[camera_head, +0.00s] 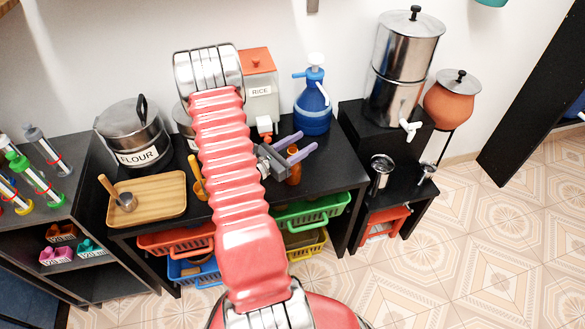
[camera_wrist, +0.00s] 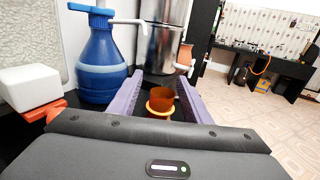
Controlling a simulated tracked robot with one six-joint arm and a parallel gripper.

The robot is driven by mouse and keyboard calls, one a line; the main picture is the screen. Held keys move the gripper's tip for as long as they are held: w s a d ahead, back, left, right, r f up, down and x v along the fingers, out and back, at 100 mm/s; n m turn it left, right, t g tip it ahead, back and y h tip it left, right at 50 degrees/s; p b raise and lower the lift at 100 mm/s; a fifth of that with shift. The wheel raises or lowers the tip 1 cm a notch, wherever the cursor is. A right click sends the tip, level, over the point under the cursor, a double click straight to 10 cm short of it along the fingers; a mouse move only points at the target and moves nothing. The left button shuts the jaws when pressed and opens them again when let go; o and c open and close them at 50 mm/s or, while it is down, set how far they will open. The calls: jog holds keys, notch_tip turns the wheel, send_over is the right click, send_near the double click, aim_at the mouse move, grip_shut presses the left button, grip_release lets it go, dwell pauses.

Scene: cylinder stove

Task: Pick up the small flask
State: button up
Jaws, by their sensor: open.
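A small amber container (camera_head: 294,175), which looks like the small flask, stands on the black counter below my gripper in the head view. In the wrist view the amber container (camera_wrist: 160,103) shows between the two purple fingers, with a yellow ring around it. My gripper (camera_head: 306,142) is open, its fingers pointing right in the head view. In the wrist view the fingers of my gripper (camera_wrist: 160,82) lie on either side of the container, with no clear contact. Part of the container is hidden behind the gripper in both views.
A blue water jug (camera_head: 313,108) and a rice dispenser (camera_head: 260,88) stand behind my gripper. A steel water filter (camera_head: 401,72) is to the right. A wooden tray (camera_head: 150,200) and flour pot (camera_head: 133,133) are left. Open floor (camera_head: 470,240) lies at right.

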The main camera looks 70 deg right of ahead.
jog(key=shift+c, duration=0.4)
grip_shut()
dwell(0.4)
